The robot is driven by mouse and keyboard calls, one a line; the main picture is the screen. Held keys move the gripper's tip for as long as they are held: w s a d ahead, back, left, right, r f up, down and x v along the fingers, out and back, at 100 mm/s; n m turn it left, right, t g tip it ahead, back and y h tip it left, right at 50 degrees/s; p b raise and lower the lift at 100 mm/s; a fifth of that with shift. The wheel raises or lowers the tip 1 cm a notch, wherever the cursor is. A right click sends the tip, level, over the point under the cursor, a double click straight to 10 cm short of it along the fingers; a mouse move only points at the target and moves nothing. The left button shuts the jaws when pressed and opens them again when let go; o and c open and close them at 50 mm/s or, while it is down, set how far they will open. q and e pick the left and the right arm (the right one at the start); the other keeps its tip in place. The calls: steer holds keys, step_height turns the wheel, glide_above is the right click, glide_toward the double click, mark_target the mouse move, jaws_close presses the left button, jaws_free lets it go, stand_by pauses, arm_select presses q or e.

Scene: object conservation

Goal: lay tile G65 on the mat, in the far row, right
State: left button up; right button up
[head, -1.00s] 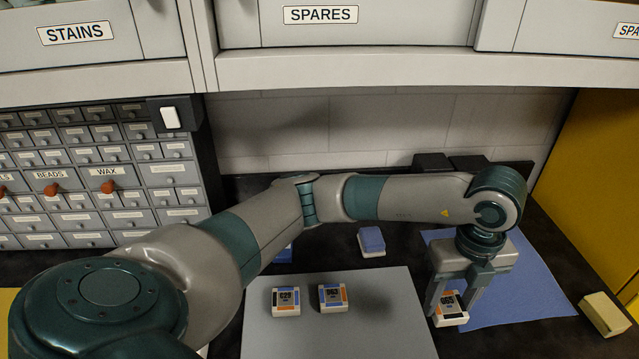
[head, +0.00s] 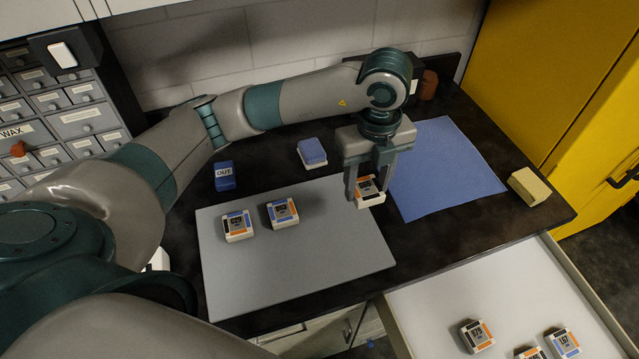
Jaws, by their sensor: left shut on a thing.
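My left gripper (head: 370,186) is shut on a white tile with an orange and black label (head: 370,192), taken as tile G65; its lettering is hard to read now. The tile is held at the far right edge of the grey mat (head: 310,260), close to the blue cloth; I cannot tell its exact height. Two labelled tiles lie on the mat's far part: one at left (head: 238,226) and one in the middle (head: 282,212). The mat to the right of them is bare. My right gripper is not in view.
A blue cloth (head: 445,175) lies right of the mat, with a yellowish block (head: 529,187) beyond it. A blue-topped white block (head: 312,152) and a blue "OUT" block (head: 225,176) stand behind the mat. An open drawer (head: 430,310) at lower right holds several tiles.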

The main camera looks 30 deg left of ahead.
arm_select(q)
steer(key=p, duration=0.3)
glide_above(326, 206)
step_height(326, 206, down, 5)
steer(key=shift+a, duration=0.1)
steer(key=shift+w+f, duration=0.1)
steer(key=shift+f, duration=0.15)
step_height(326, 206, down, 3)
steer(key=shift+r+p, duration=0.2)
steer(key=shift+p, duration=0.65)
steer(key=shift+f, duration=0.55)
